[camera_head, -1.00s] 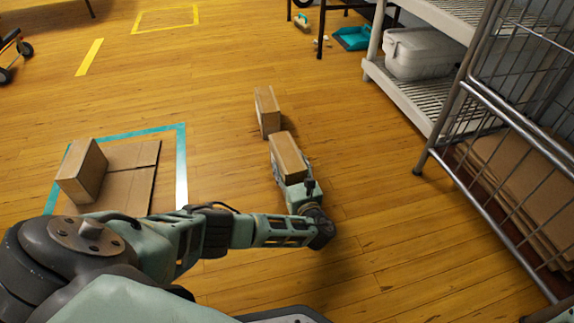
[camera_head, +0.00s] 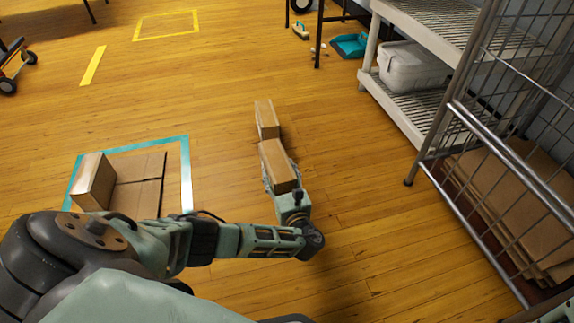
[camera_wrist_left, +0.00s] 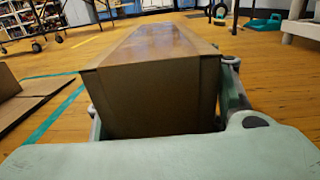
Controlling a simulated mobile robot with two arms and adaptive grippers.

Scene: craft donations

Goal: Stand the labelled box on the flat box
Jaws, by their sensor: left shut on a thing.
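My left gripper (camera_head: 281,184) is shut on a brown cardboard box (camera_head: 278,163) and holds it out in front of me. In the left wrist view the held box (camera_wrist_left: 152,95) fills the middle, with a finger at each side. I see no label on its visible faces. The flat box (camera_head: 138,186) is a low cardboard piece inside a teal tape outline at the left. Another brown box (camera_head: 94,181) stands upright on its left part. A third brown box (camera_head: 267,118) stands on the floor just beyond the held one; whether they touch is unclear.
The teal tape outline (camera_head: 187,170) frames the flat box. A wire cage (camera_head: 460,150) with cardboard sheets stands at the right. A shelf rack (camera_head: 405,115) holding a grey-white bin (camera_head: 415,68) is behind it.

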